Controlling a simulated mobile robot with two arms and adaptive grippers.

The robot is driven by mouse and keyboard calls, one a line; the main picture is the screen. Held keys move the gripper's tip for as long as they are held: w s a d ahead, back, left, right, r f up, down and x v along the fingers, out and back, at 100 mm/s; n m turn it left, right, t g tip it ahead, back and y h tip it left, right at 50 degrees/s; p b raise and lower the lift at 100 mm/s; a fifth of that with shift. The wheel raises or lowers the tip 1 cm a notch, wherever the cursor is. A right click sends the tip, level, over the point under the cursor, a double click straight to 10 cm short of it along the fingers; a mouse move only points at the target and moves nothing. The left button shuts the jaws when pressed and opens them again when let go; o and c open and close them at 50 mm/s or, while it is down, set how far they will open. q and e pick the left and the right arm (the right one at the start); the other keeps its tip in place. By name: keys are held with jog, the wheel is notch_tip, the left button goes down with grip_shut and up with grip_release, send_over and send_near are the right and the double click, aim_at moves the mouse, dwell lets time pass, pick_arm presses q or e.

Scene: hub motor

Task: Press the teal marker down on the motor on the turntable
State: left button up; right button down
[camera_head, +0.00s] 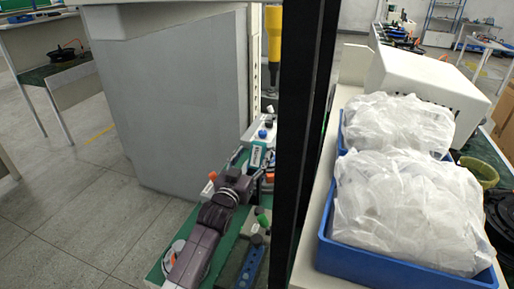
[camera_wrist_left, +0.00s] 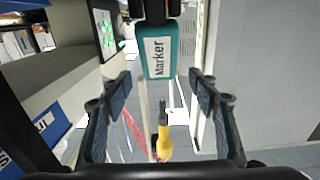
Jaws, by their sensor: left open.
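The teal marker, a block with a white label reading "Marker" (camera_wrist_left: 158,55), is upright in the left wrist view, with a black part at its upper end. I cannot make out the motor or the turntable in either view. My right gripper is not in view.
A black upright post (camera_head: 306,130) blocks part of the head view. A yellow-handled tool (camera_head: 273,35) hangs beside it and shows in the left wrist view (camera_wrist_left: 163,138). A grey-white cabinet (camera_head: 180,100) stands left. Blue bins (camera_head: 400,268) with plastic bags are right. Floor is clear at left.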

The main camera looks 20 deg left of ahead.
aim_at(257, 150)
pick_arm(q)
jog(key=w, duration=0.3)
jog(key=shift+w+d+f, duration=0.15)
jog(key=shift+w, duration=0.15)
jog(key=shift+w+p, duration=0.3)
jog(key=shift+w, duration=0.15)
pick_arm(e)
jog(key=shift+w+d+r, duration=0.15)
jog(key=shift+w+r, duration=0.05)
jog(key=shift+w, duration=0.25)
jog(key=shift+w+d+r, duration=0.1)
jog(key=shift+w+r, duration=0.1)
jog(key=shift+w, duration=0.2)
pick_arm(q)
jog(key=shift+c, duration=0.3)
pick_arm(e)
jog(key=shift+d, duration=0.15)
pick_arm(q)
grip_shut()
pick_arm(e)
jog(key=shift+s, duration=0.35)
